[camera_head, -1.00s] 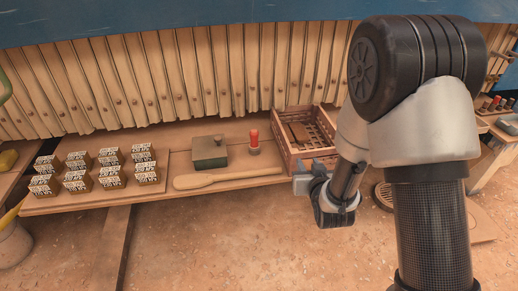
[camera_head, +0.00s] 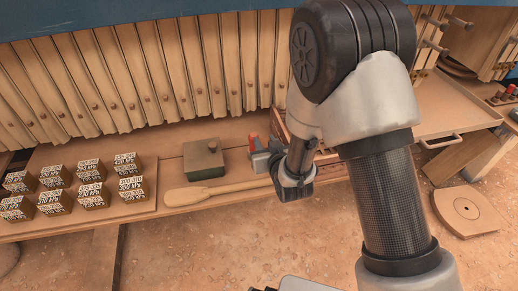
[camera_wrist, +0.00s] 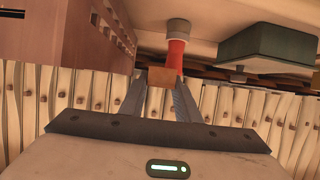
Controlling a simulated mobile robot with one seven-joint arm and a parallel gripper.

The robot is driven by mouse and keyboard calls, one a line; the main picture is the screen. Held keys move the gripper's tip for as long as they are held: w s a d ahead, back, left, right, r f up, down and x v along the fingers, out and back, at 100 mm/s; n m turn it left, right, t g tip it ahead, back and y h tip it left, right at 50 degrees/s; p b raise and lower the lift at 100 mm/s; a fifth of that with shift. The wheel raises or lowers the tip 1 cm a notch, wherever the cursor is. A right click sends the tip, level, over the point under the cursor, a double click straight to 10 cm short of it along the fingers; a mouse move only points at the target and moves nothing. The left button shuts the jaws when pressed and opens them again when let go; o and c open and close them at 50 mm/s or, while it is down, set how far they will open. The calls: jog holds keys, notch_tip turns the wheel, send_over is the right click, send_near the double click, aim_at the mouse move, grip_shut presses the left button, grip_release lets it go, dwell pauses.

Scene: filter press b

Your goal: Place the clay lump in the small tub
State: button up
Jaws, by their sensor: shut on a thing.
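My gripper (camera_wrist: 160,92) is shut on a small brown block, which looks like the clay lump (camera_wrist: 161,77), between its fingertips in the wrist view. In the head view my gripper (camera_head: 262,162) is over the front part of the shelf, close to the red cylinder, and the lump cannot be made out there. In the wrist view the red cylinder with a grey end (camera_wrist: 178,48) shows behind the lump; I cannot tell whether they touch. I cannot make out a small tub for sure in either view.
A slatted crate (camera_head: 283,127) is largely hidden behind my arm; its wall shows in the wrist view (camera_wrist: 75,45). A green lidded box (camera_head: 204,160), a wooden paddle (camera_head: 200,194) and several labelled blocks (camera_head: 92,195) stand left on the shelf. A handled tray (camera_head: 460,115) is right.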

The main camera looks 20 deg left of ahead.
notch_tip(320, 180, down, 9)
jog(key=shift+s+d+b, duration=0.1)
jog(key=shift+b, duration=0.5)
jog(key=shift+f, duration=0.2)
jog(key=o, duration=1)
jog(key=shift+o, duration=0.2)
